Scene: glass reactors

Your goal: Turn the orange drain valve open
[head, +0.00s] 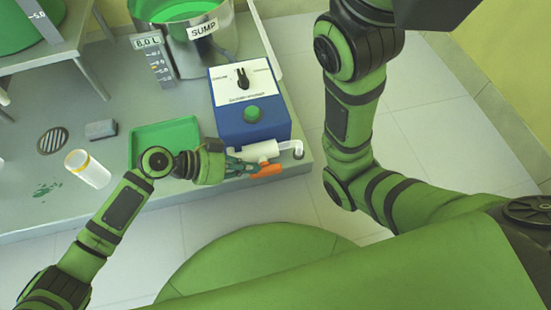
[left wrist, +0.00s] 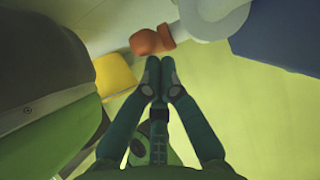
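The orange drain valve handle (head: 266,170) sits below a white valve body (head: 262,151) at the bench's front edge, under the blue control box. My left gripper (head: 241,166) is just left of the handle. In the left wrist view the fingertips (left wrist: 160,66) are together with nothing between them, and the orange handle (left wrist: 152,40) lies just beyond them, beside the white pipe (left wrist: 212,18). I cannot tell whether they touch it. My right arm shows on the right, but its gripper is out of the picture.
A blue control box (head: 229,121) with a knob and green button stands behind the valve. A steel sump pot (head: 219,50), green tray (head: 140,137), white cup (head: 90,170), grey block (head: 101,129) and round drain grate (head: 52,140) are on the bench. Open floor lies right of it.

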